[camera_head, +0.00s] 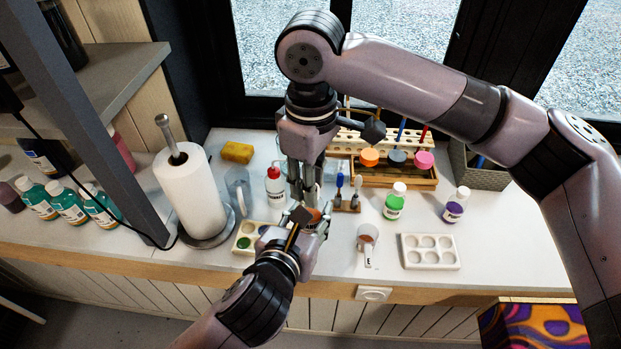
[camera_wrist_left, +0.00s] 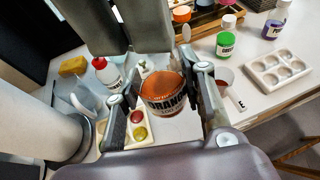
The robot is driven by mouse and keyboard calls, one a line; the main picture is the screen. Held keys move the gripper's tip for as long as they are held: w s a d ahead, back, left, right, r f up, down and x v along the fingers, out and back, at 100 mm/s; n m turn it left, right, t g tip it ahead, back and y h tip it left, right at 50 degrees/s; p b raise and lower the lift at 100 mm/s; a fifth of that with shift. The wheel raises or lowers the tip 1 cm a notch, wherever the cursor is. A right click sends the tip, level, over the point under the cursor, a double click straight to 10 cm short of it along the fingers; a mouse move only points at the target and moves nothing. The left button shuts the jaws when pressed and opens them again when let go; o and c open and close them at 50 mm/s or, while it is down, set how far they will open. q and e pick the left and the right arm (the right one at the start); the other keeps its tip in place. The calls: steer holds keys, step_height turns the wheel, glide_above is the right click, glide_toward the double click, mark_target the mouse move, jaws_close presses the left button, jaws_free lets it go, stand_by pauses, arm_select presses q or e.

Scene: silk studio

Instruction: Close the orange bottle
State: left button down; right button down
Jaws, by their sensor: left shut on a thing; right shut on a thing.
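The orange bottle (camera_wrist_left: 165,100) is held between the fingers of my left gripper (camera_wrist_left: 168,112). Its label reads "ORANGE" and its top looks orange in the left wrist view. In the head view the bottle (camera_head: 313,216) shows only in part behind my left gripper (camera_head: 300,225). My right gripper (camera_head: 304,185) points down just above the bottle, its fingers shut. What it holds, likely the bottle's cap, is mostly hidden between its fingertips. I cannot tell whether that thing touches the bottle.
A red-capped bottle (camera_head: 274,187) and a glass jug (camera_head: 238,190) stand left of the grippers. A paint palette (camera_head: 242,246), a measuring cup (camera_head: 367,240), a white palette (camera_head: 430,252), a green bottle (camera_head: 393,204) and a purple bottle (camera_head: 456,206) are nearby. A paper-towel roll (camera_head: 190,193) stands further left.

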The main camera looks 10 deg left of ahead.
steer(key=m, duration=0.4)
steer(key=shift+m, duration=0.3)
steer(key=m, duration=0.3)
steer(key=c, duration=1.3)
jaws_free()
steer(key=shift+r, duration=0.1)
step_height(320, 180, up, 12)
steer(key=shift+f, duration=0.1)
